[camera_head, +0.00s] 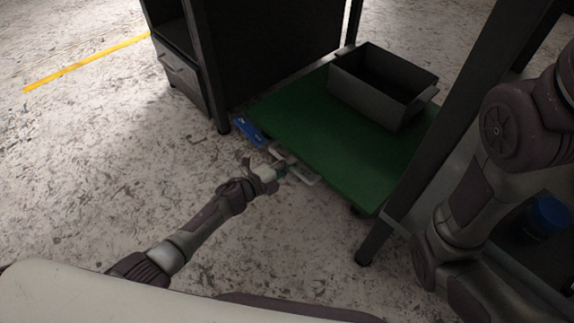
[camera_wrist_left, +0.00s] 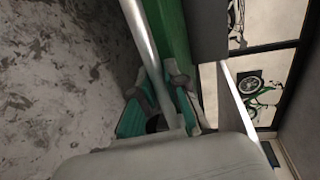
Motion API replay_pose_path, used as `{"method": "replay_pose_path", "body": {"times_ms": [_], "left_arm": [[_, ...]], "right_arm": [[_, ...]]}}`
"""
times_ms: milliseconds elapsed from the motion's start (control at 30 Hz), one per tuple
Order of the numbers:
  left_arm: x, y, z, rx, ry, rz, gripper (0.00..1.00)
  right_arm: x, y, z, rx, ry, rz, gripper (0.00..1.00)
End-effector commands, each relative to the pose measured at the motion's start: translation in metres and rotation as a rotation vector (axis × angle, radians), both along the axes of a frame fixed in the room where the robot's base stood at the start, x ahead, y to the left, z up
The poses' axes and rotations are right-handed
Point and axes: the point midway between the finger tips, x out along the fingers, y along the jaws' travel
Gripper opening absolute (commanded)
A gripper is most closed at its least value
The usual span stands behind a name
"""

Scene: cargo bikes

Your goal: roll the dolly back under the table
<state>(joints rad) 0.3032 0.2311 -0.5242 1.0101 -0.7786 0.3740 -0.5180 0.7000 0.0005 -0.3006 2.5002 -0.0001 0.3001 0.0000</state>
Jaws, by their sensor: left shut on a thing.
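The dolly (camera_head: 330,135) is a flat green platform low over the floor, and it stands between dark table legs (camera_head: 398,185). A grey open bin (camera_head: 385,95) rests on it. The pale metal handle (camera_head: 308,177) is on its near edge. My left gripper (camera_head: 283,171) is shut on the handle. In the left wrist view the handle (camera_wrist_left: 140,38) runs as a bar between the teal finger pads (camera_wrist_left: 155,100), beside the green dolly edge (camera_wrist_left: 174,30). My right arm is at the right of the head view, and its gripper is out of frame.
A blue item (camera_head: 249,132) lies at the dolly's left corner, near a table leg (camera_head: 215,75). A grey drawer unit (camera_head: 178,68) stands at the back left. A blue-topped object (camera_head: 546,216) is at the right. The speckled floor (camera_head: 100,165) on the left is clear.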

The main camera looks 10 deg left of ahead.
Motion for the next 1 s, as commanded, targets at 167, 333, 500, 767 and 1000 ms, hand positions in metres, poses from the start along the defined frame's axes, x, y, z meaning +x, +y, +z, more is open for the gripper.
{"method": "replay_pose_path", "body": {"times_ms": [167, 333, 500, 767, 1000], "left_arm": [[0.004, 0.0, 0.002, 0.001, -0.003, 0.007, 0.0], [0.003, 0.0, 0.002, 0.0, -0.004, 0.006, 0.36], [0.002, 0.0, 0.001, 0.0, -0.003, 0.005, 0.39], [-0.003, 0.004, 0.002, 0.001, -0.003, 0.004, 0.39], [-0.035, 0.03, 0.009, 0.002, -0.002, 0.003, 0.39]], "right_arm": [[0.0, 0.0, -0.001, 0.0, -0.001, 0.001, 0.61], [-0.001, 0.0, -0.001, 0.0, -0.001, 0.001, 0.61], [-0.001, 0.0, -0.001, 0.0, -0.001, 0.001, 0.61], [0.001, -0.001, 0.0, 0.003, 0.003, 0.001, 0.61], [0.0, 0.0, 0.0, 0.002, 0.002, 0.0, 0.61]]}}
